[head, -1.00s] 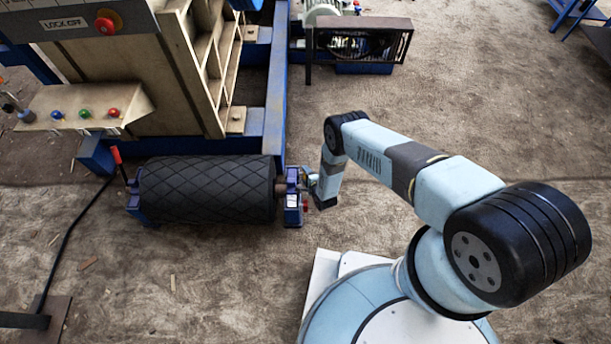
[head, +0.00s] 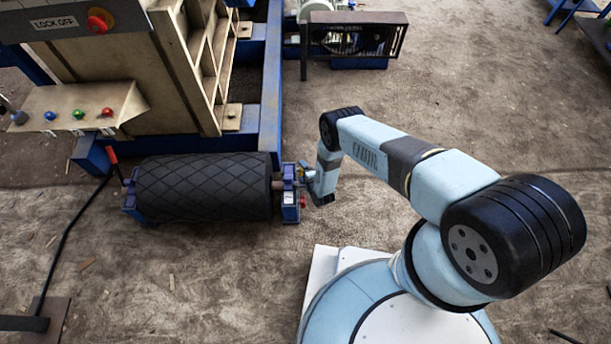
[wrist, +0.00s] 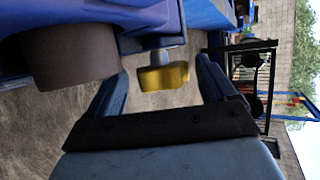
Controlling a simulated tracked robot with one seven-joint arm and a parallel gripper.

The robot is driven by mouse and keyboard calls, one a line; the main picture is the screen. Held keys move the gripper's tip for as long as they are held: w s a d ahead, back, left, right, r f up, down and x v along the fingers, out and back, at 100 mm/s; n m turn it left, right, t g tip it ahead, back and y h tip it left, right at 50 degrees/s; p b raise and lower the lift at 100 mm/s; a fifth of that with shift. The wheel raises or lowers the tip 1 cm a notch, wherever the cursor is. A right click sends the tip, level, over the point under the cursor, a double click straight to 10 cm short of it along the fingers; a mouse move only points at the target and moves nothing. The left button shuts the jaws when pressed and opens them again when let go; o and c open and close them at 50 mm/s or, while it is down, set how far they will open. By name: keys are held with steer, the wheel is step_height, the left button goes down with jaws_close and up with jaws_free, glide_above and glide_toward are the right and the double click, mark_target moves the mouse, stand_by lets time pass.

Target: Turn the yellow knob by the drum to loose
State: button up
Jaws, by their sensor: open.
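The yellow knob (wrist: 163,77) shows in the wrist view on a short grey stem under the blue bearing block (wrist: 155,25). My gripper (wrist: 162,80) is open, with one finger on each side of the knob. The fingers appear apart from the knob; I cannot tell how deep it sits between them. In the head view my gripper (head: 308,178) is at the right end of the black ribbed drum (head: 205,187), beside its blue end block (head: 290,200). The knob is too small or hidden to make out there.
A brown round shaft end (wrist: 70,57) is close to the left finger in the wrist view. The blue frame (head: 270,110) of the crusher rises behind the drum. A red-handled lever (head: 112,157) is at the drum's left end.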

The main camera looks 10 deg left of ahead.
steer(key=v, duration=1.3)
steer(key=shift+s+d, duration=0.2)
steer(key=shift+s, duration=0.05)
steer(key=shift+r, duration=0.1)
